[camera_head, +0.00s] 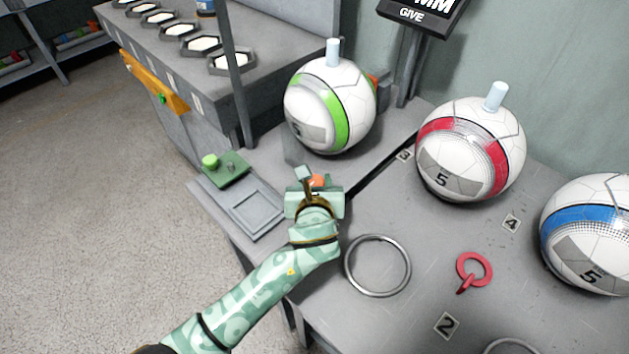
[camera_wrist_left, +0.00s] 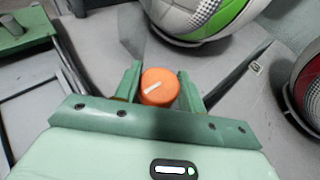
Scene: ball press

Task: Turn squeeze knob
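The orange knob (camera_wrist_left: 160,87), with a white line across its top, sits between the fingers of my left gripper (camera_wrist_left: 160,84) in the left wrist view. The fingers stand on both sides of it and look shut on it, with no clear gap. The white line runs slanted, up to the right. In the head view my left gripper (camera_head: 318,190) is at the middle of the grey bench, and only a bit of the orange knob (camera_head: 318,181) shows past it. A ball with a green band (camera_head: 331,105) stands just behind it. My right gripper is not in view.
A green knob on a plate (camera_head: 211,162) lies left of my gripper. A metal ring (camera_head: 377,265) and a red ring-shaped piece (camera_head: 473,270) lie to the right. Balls with red (camera_head: 470,150) and blue (camera_head: 590,240) bands stand farther right. A dark post (camera_head: 238,80) rises behind left.

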